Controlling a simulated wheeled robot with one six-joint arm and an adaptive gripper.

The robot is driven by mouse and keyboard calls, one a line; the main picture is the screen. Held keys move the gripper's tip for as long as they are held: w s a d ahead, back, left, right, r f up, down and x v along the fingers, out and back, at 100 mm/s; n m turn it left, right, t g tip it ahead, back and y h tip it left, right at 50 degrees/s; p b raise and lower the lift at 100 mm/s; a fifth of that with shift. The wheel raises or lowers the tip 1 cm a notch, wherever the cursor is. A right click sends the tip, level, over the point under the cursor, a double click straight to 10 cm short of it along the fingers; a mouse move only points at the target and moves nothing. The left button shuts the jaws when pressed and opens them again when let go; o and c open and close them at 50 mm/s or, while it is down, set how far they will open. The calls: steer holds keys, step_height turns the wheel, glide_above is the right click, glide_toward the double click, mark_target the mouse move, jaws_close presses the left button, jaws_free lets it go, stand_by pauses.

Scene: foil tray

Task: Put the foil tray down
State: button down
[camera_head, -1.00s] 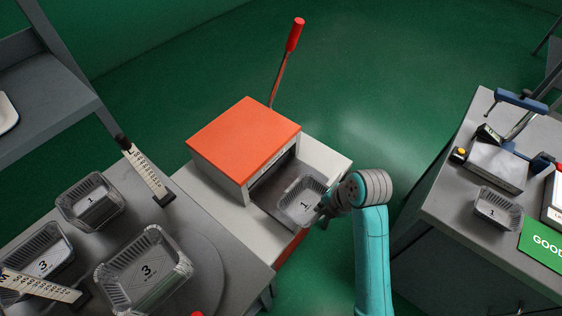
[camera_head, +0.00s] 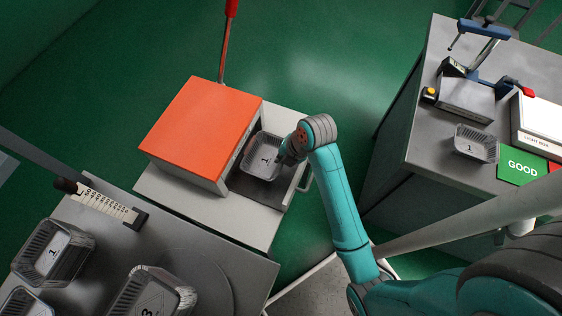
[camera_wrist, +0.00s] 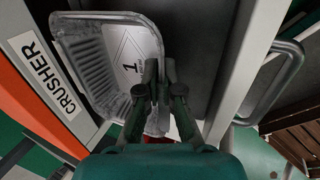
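The foil tray (camera_head: 261,156) is silver with a label reading 1. It is at the open side of the orange-topped crusher (camera_head: 205,118), over the dark recess (camera_head: 250,188). My gripper (camera_head: 287,156) is at the tray's right wall. In the wrist view my gripper (camera_wrist: 158,66) has its two fingers close together at the near right wall of the tray (camera_wrist: 90,68), shut on it. The tray looks slightly tilted. I cannot tell whether its base touches the recess floor.
A CRUSHER label (camera_wrist: 49,76) and a metal handle (camera_wrist: 275,85) flank the recess. A red-knobbed lever (camera_head: 226,40) rises behind the crusher. Other foil trays (camera_head: 52,252) stand on the left table. Another tray (camera_head: 476,143) and a green GOOD card (camera_head: 523,166) lie on the right bench.

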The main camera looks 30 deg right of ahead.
mark_target(278, 167)
steer(key=shift+f, duration=1.75)
steer(key=shift+f, duration=0.15)
steer(key=c, duration=1.6)
jaws_free()
steer(key=v, duration=1.2)
steer(key=shift+s, duration=0.1)
